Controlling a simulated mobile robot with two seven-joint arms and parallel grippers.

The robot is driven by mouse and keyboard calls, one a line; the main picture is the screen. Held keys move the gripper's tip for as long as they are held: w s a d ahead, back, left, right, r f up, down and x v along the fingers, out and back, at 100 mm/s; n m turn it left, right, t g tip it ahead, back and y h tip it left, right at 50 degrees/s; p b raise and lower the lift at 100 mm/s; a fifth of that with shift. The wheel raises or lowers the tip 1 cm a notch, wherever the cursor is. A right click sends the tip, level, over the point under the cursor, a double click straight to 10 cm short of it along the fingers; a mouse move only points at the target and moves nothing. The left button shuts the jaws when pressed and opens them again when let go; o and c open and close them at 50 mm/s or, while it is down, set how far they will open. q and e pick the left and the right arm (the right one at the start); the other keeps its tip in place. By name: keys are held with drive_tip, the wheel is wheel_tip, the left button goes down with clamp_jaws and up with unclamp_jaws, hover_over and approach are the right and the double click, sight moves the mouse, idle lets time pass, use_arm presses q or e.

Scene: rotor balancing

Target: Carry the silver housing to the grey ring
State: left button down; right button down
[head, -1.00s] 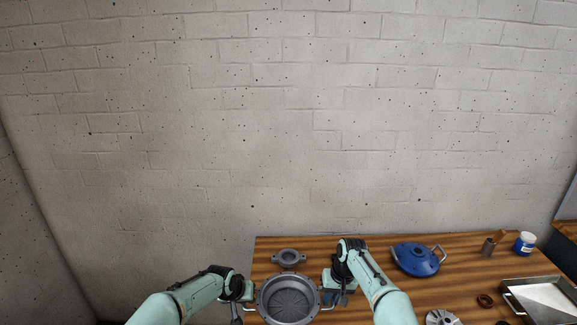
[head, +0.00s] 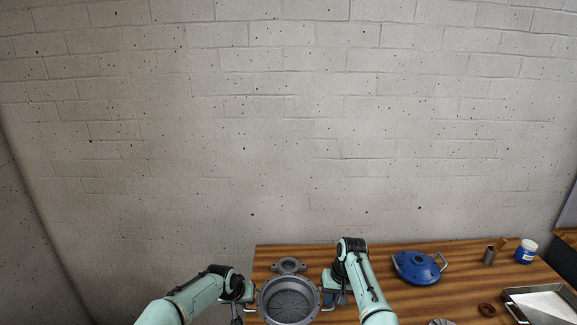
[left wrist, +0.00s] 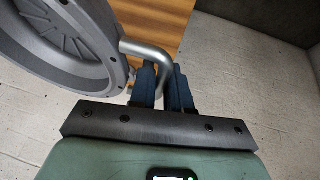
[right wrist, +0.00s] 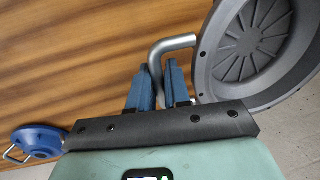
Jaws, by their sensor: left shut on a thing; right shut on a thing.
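The silver housing (head: 289,302) is a round, open bowl with a handle on each side and ribs on its floor. It shows between my two grippers in the head view, at the table's left front. My left gripper (left wrist: 165,85) is shut on its left handle (left wrist: 150,52). My right gripper (right wrist: 158,85) is shut on its right handle (right wrist: 172,42). The grey ring (head: 290,267) lies on the table just behind the housing, which covers part of its front edge in the head view. I cannot tell how high the housing is above the table.
A blue cover (head: 418,266) with a handle lies right of my right arm. The wooden table (head: 385,252) is clear between the ring and the cover.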

use_arm(q)
drive_tip(key=shift+r, duration=0.25)
use_arm(e)
drive_tip(key=shift+r, duration=0.3)
